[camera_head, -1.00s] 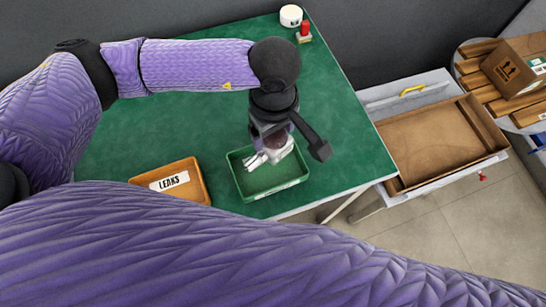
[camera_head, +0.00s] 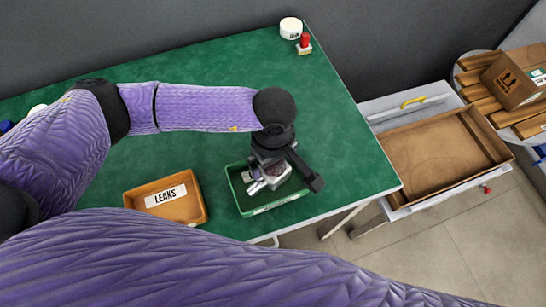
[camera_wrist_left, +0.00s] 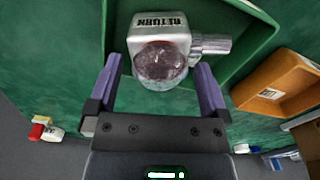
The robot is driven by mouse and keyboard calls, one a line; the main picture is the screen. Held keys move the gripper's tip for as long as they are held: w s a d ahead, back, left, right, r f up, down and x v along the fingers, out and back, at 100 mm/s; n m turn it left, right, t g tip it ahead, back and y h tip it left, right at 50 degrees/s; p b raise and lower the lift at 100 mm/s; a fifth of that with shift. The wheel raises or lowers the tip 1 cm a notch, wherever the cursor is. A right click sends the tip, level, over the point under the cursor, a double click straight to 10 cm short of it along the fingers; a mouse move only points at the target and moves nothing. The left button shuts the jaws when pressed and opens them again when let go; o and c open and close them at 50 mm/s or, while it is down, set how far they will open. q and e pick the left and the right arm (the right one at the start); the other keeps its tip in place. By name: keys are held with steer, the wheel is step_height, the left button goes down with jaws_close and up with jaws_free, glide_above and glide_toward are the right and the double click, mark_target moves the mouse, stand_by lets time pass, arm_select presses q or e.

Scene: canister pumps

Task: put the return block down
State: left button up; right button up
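The return block is a silver-grey block marked RETURN (camera_wrist_left: 160,22) with a dark red dome and a metal stub on one side. It is inside the green tray (camera_head: 278,206), and it also shows in the head view (camera_head: 277,180), partly hidden by my gripper. My left gripper (camera_wrist_left: 158,60) points down over the block, one finger on each side of the dome. Narrow gaps show between the fingers and the block, so it looks open. Whether the block's underside rests on the tray floor is hidden. My right gripper is out of view.
An orange tray marked LEAKS (camera_head: 182,208) stands left of the green tray. A white round container (camera_head: 291,28) and a red-topped item (camera_head: 305,42) stand at the table's far corner. An open drawer (camera_head: 447,158) is to the right. The middle of the green table (camera_head: 200,65) is clear.

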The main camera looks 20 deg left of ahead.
arm_select(q)
steer(key=shift+r, duration=0.35)
step_height(320, 180, up, 12)
steer(key=p, duration=0.2)
steer(key=shift+f+p, duration=0.2)
steer(key=shift+p, duration=0.15)
